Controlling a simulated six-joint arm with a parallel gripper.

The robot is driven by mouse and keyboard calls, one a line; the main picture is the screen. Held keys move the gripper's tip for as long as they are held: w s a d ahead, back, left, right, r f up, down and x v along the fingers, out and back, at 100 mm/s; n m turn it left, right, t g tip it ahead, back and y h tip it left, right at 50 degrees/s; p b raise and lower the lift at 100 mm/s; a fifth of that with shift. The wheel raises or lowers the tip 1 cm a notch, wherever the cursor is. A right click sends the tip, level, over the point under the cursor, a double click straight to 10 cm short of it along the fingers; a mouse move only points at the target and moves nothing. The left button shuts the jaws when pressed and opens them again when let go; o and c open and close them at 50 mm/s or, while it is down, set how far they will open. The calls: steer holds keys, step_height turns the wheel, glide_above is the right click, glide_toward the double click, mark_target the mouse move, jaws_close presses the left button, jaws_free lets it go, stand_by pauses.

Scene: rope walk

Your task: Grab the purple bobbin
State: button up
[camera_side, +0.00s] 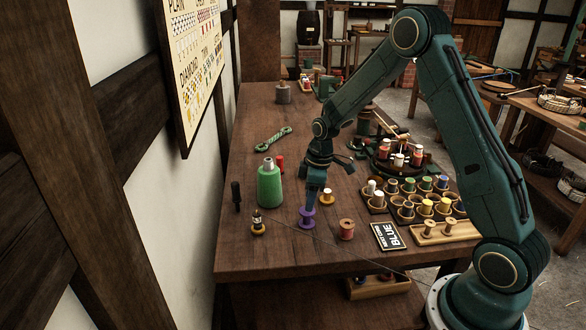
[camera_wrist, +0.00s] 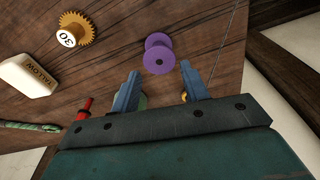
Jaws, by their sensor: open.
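The purple bobbin (camera_side: 307,219) stands on the wooden table near its front, and its flanged top shows in the wrist view (camera_wrist: 159,53). My gripper (camera_side: 312,203) is directly above or just behind it in the side view, its lower end overlapping the bobbin's top. In the wrist view the two blue fingers (camera_wrist: 158,82) are spread apart with nothing between their tips. The bobbin lies just beyond the fingertips there, apart from them. Contact cannot be told from the side view.
A thin thread crosses the table.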

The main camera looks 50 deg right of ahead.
mark_target(307, 217)
steer(key=shift+f, duration=0.3)
steer(key=shift+w+a+f, duration=0.1)
steer(key=shift+w+f, duration=0.1)
steer(key=shift+f, duration=1.05)
steer(key=shift+w+a+f, duration=0.1)
steer(key=shift+w+f, duration=0.05)
steer(key=shift+f, duration=1.05)
steer(key=c, duration=0.6)
